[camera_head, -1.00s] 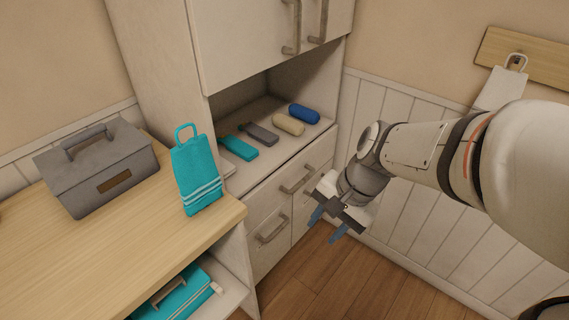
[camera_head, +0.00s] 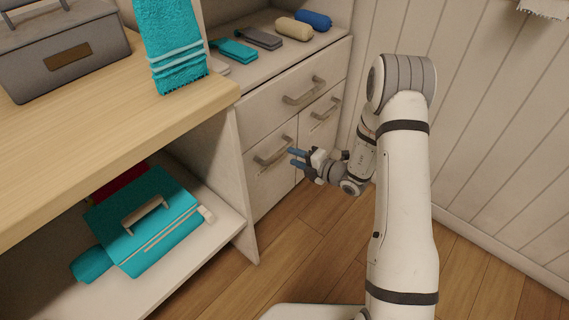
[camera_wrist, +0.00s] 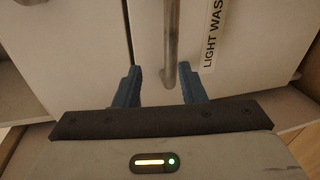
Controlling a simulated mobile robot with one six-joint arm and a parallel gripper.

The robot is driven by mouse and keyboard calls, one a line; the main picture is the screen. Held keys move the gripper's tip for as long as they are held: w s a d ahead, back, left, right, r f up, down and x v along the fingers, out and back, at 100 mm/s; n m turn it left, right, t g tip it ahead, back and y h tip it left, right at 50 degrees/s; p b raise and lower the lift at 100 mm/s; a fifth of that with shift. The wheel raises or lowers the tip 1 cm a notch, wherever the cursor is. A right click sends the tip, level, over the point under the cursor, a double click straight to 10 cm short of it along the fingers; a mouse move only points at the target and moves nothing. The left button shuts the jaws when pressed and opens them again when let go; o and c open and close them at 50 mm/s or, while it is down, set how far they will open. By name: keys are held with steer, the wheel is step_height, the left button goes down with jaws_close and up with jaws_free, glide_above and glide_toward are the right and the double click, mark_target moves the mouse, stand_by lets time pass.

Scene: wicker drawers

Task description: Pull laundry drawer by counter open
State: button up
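The white cabinet has a wide upper drawer (camera_head: 290,98) and two narrower fronts below it, all closed. The lower left front (camera_head: 268,182) carries a grey bar handle (camera_head: 274,151). My gripper (camera_head: 294,157) is open, with two blue fingers pointing left at the right end of that handle. In the wrist view a handle (camera_wrist: 169,45) runs down between the open fingers of my gripper (camera_wrist: 160,82), not clamped. Beside it, a label (camera_wrist: 212,35) reads "LIGHT WAS", cut off by the frame edge. The depth gap between fingers and handle is unclear.
A teal case (camera_head: 145,222) sits on the shelf below. Other handles (camera_head: 304,91) stick out above. Wood floor is open in front of the cabinet.

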mark_target(282, 153)
steer(key=shift+m, duration=0.6)
steer(key=b+x, duration=0.1)
steer(key=x, duration=0.1)
steer(key=f+x, duration=0.1)
steer(key=x, duration=0.2)
steer(key=d+b+x, duration=0.1)
steer(key=x, duration=0.2)
steer(key=shift+w+a+f+b, duration=0.1)
steer(key=shift+w+f+b, duration=0.15)
steer(key=shift+w+b, duration=0.1)
steer(key=shift+c, duration=0.3)
jaws_close()
